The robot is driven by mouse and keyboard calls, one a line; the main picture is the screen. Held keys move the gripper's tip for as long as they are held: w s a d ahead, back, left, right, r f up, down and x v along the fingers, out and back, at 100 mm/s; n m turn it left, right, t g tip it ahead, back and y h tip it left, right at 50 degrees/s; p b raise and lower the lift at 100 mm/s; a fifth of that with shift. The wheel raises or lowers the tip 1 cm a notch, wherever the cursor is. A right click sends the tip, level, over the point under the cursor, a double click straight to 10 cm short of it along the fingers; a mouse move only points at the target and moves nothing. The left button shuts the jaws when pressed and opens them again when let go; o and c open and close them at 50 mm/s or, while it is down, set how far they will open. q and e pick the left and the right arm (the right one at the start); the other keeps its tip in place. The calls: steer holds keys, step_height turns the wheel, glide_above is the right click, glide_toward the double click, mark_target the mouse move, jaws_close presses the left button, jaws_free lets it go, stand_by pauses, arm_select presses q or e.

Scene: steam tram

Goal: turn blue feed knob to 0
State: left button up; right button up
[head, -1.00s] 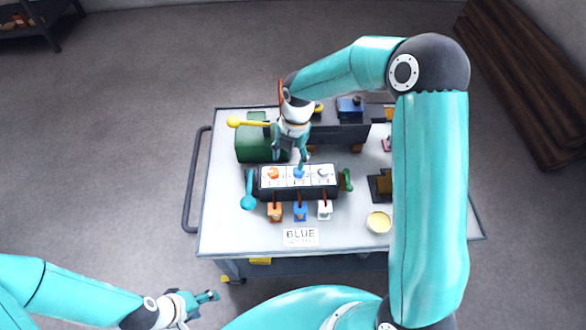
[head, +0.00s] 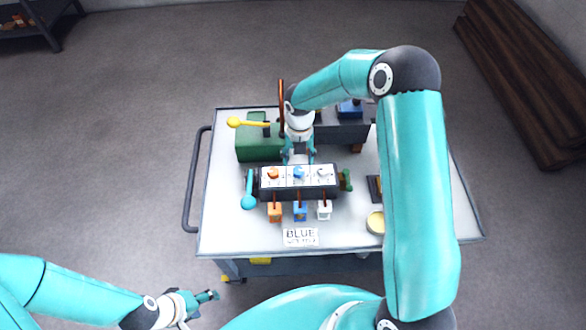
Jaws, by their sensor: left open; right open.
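The blue feed knob (head: 299,173) is the middle of three knobs on the white-topped dark control box (head: 324,193), between an orange knob (head: 273,173) and a white knob (head: 323,173). The scale marks are too small to read. My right gripper (head: 299,160) is open just behind the blue knob, pointing down with its fingers spread, apart from the knob as far as I can tell. My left gripper (head: 208,296) is open and empty at the lower left, off the table.
A sign reading BLUE (head: 300,237) lies on the table (head: 230,225). A green block (head: 256,150) and yellow lever (head: 240,122) are behind.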

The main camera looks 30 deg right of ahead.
mark_target(298, 169)
steer(key=shift+f, duration=2.7)
